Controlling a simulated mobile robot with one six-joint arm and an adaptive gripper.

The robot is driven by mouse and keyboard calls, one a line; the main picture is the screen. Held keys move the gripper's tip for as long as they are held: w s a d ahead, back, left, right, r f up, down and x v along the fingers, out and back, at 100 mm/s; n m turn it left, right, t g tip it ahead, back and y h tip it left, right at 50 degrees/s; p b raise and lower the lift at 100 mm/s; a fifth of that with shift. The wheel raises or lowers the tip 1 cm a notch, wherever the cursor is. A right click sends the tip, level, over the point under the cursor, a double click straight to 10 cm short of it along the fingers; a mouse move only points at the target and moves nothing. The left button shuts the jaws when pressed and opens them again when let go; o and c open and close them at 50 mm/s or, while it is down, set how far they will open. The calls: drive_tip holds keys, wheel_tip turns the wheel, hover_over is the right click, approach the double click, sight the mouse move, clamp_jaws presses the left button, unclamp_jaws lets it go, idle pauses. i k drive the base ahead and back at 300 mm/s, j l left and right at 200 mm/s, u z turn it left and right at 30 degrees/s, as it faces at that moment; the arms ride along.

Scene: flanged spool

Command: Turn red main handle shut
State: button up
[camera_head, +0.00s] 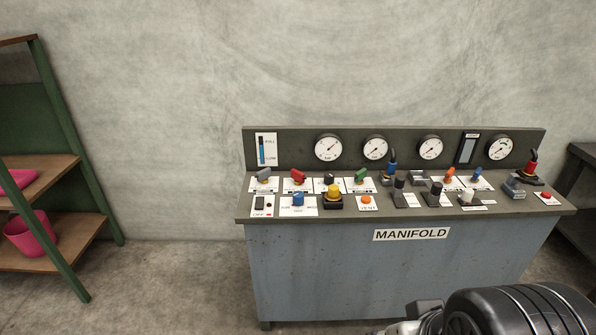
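A grey manifold bench (300,230) with a sign reading MANIFOLD stands against the wall and carries several valves. A red handle (298,176) sits on a white label plate at the left of its top. A second red part, with a black lever, is a red valve (531,167) at the far right end of the top. The labels are too small to tell which one is the main handle, and I cannot tell whether either is open or shut. A dark part of my arm shows at the bottom right; my gripper's fingers are not in view.
Close around the left red handle are a grey handle (264,174), a green handle (361,176) and a yellow knob (334,193). Gauges (328,147) line the back panel. A green shelf (60,150) with pink items stands left. Floor between is clear.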

sight(296, 175)
drive_tip(key=i+j, duration=0.45)
drive_tip(key=i, duration=0.2)
drive_tip(key=i+j, duration=0.45)
drive_tip(key=i, duration=0.15)
drive_tip(key=i+j, duration=0.45)
drive_tip(key=i, duration=0.2)
drive_tip(key=l+z, duration=0.05)
